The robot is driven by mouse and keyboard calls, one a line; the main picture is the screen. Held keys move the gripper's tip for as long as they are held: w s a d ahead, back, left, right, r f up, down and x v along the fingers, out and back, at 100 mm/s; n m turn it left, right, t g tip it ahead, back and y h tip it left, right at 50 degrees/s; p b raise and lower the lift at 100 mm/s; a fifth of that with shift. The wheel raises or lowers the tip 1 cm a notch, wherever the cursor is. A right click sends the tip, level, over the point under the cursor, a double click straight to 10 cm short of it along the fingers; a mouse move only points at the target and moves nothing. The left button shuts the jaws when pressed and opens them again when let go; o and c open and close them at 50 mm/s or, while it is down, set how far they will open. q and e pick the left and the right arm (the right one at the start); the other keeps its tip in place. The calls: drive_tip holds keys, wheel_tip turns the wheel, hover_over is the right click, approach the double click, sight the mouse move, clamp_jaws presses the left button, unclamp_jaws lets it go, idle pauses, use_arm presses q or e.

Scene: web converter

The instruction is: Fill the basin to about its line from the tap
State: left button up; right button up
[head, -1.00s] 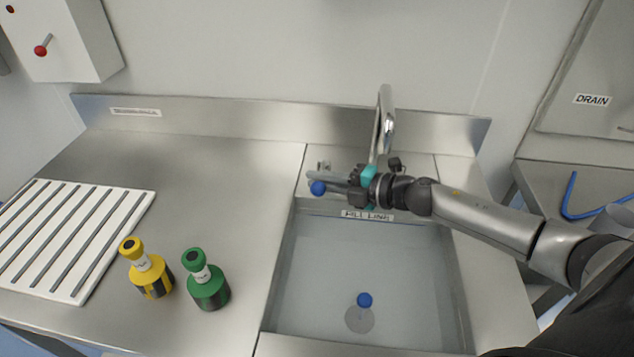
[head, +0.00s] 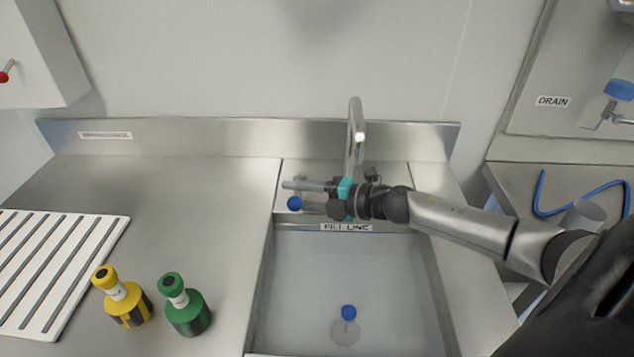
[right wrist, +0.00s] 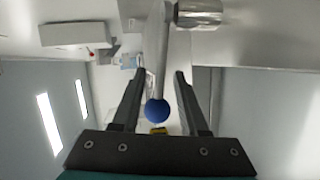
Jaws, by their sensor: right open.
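The basin (head: 262,300) sits sunk in the steel counter and holds clear water. The FILL LINE label (head: 347,227) is on its back wall; the water surface looks close below it, but the exact level is hard to tell. The curved tap (head: 356,125) stands behind the basin; no stream is visible, and my gripper partly hides the area below it. The tap lever's blue knob (head: 295,203) is at the fingers of my right gripper (head: 305,190). In the right wrist view the knob (right wrist: 157,111) lies between the open fingers (right wrist: 160,75), with no clear contact.
A blue-topped plug (head: 347,313) is at the basin bottom. Yellow (head: 128,305) and green (head: 187,313) bottles stand left of the basin, beside a white slatted rack (head: 60,260). A panel marked DRAIN (head: 553,101) and a blue hose (head: 580,212) are at the right.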

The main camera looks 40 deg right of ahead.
drive_tip(key=p+v, duration=0.3)
drive_tip(key=v, duration=1.2)
drive_tip(key=shift+s, duration=0.1)
idle(0.6)
